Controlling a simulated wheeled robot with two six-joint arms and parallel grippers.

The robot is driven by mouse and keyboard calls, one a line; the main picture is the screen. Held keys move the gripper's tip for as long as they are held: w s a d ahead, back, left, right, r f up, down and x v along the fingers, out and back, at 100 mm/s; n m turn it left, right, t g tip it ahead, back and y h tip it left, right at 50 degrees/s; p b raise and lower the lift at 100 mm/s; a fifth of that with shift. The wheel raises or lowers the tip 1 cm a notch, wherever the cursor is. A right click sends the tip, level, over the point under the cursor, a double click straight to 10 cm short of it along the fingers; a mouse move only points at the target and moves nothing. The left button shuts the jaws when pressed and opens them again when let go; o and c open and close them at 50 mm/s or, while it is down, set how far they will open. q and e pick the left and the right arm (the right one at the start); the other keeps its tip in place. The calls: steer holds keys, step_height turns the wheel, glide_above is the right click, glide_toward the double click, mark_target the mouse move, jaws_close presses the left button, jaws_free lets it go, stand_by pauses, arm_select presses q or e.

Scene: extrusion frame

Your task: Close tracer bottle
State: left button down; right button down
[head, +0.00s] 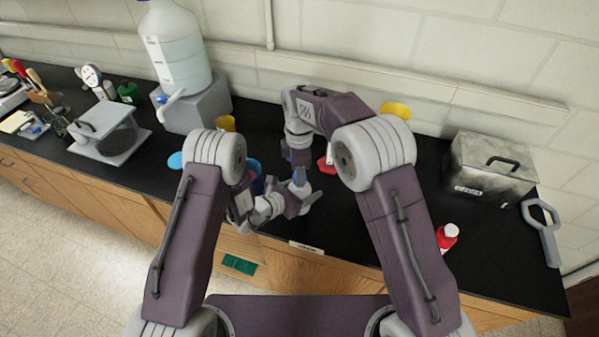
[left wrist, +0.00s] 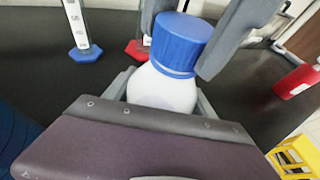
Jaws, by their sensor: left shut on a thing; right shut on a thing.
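The tracer bottle (left wrist: 165,88) is white with a ribbed blue cap (left wrist: 183,40). In the left wrist view the cap sits on top of the bottle, which leans slightly. My left gripper (left wrist: 165,95) is shut around the bottle's body; its palm hides the lower part. My right gripper (left wrist: 195,32) comes from above, its fingers on either side of the cap, shut on it. In the head view the bottle (head: 300,188) shows small between my two grippers, over the front part of the black bench, with the cap (head: 299,176) partly hidden by my right gripper.
A graduated cylinder with a blue foot (left wrist: 86,53) and a red foot (left wrist: 137,50) stand behind the bottle. A large jug (head: 175,45) stands at the back left.

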steer(key=m, duration=1.6)
steer(key=shift+m, duration=0.4)
steer(key=m, duration=0.4)
steer(key=c, duration=0.9)
jaws_free()
